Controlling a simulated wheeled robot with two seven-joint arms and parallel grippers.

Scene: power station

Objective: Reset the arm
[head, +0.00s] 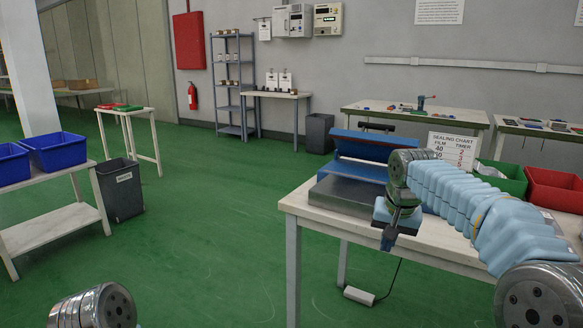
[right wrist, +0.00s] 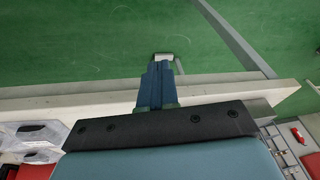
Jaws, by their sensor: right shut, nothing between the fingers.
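My right arm reaches in from the right over the white table (head: 420,248) in the head view. Its right gripper (head: 388,243) points down at the table's front edge, close to the blue heat sealer. The right wrist view shows the same gripper (right wrist: 158,85) with its blue fingers together and empty, past the table edge with green floor behind. Of my left arm only a metal joint shows at the bottom left of the head view; the left gripper is out of view.
The blue sealer (head: 362,148) has its lid raised. A sealing chart (head: 453,148), a green bin (head: 503,178) and a red bin (head: 553,190) stand behind my right arm. A foot pedal (head: 359,295) lies on the floor. The green floor at centre-left is clear.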

